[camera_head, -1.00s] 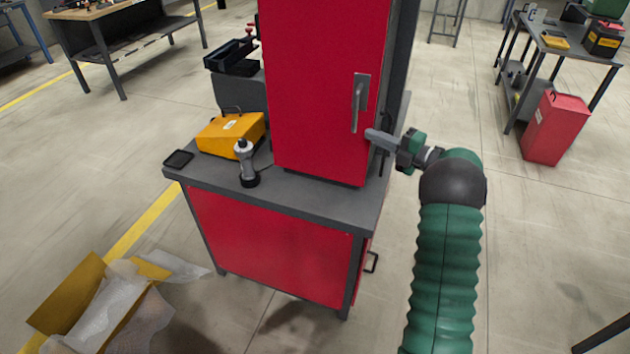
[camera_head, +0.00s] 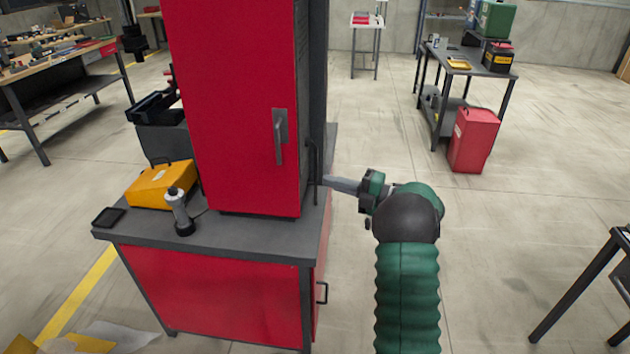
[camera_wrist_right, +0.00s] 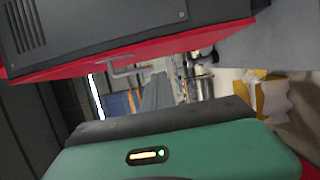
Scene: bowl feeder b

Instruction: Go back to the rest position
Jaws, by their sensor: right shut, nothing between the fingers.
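My right gripper (camera_head: 332,182) is at the end of my green arm, near the right side of the red cabinet (camera_head: 245,110). Its fingers are shut and hold nothing. They point left towards the cabinet's side, near a dark vertical bar; I cannot tell whether they touch it. In the right wrist view the grey fingers (camera_wrist_right: 157,92) show beyond the green gripper body. My left gripper is not in view.
The cabinet stands on a grey-topped red bench (camera_head: 220,285) with a yellow box (camera_head: 160,186), a grey handheld tool (camera_head: 179,212) and a small black tray (camera_head: 108,217). A red canister (camera_head: 473,140) stands at the right.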

